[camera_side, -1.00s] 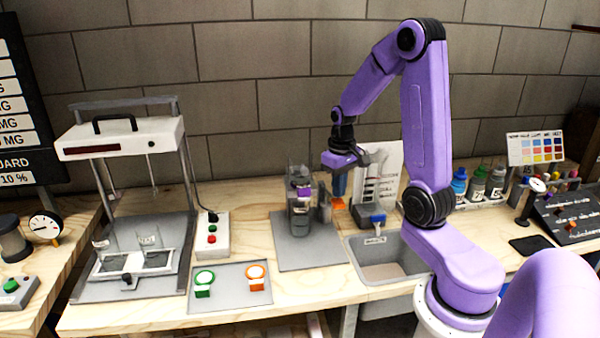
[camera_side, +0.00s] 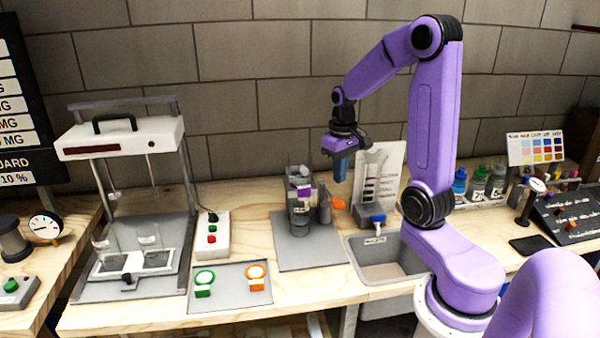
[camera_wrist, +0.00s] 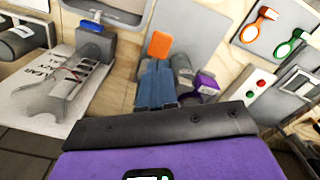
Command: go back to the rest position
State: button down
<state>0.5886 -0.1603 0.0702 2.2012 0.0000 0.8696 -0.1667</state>
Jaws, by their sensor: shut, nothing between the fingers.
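My gripper (camera_side: 341,168) hangs above the bench in the side view, its blue fingers pointing down and well clear of the surface. In the wrist view its two blue fingers (camera_wrist: 156,84) lie close together with nothing between them. The gripper is shut and empty. It is to the right of and above a grey device (camera_side: 299,213) with a purple part, which stands on a grey mat (camera_side: 309,258). The arm is bent, with its elbow high at the right.
A white board (camera_side: 392,160) stands behind the gripper, with a blue-topped device (camera_side: 372,216) before it. A small orange item (camera_side: 338,203) lies below. The sink (camera_side: 386,268) is in front. A dissolution-type stand (camera_side: 120,140) and a button box (camera_side: 210,236) are left. Bottles (camera_side: 477,184) stand right.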

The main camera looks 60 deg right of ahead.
jog(key=shift+r, duration=0.25)
jog(key=shift+a, duration=0.35)
jog(key=s+a+n, duration=0.4)
jog(key=a+n, duration=0.3)
jog(key=a, duration=0.8)
jog(key=s+a+n, duration=0.4)
jog(key=s, duration=0.3)
jog(key=s+a+n, duration=0.4)
jog(key=s, duration=0.4)
jog(key=shift+s+r+n, duration=0.2)
jog(key=shift+r+n, duration=0.1)
jog(key=shift+r, duration=0.15)
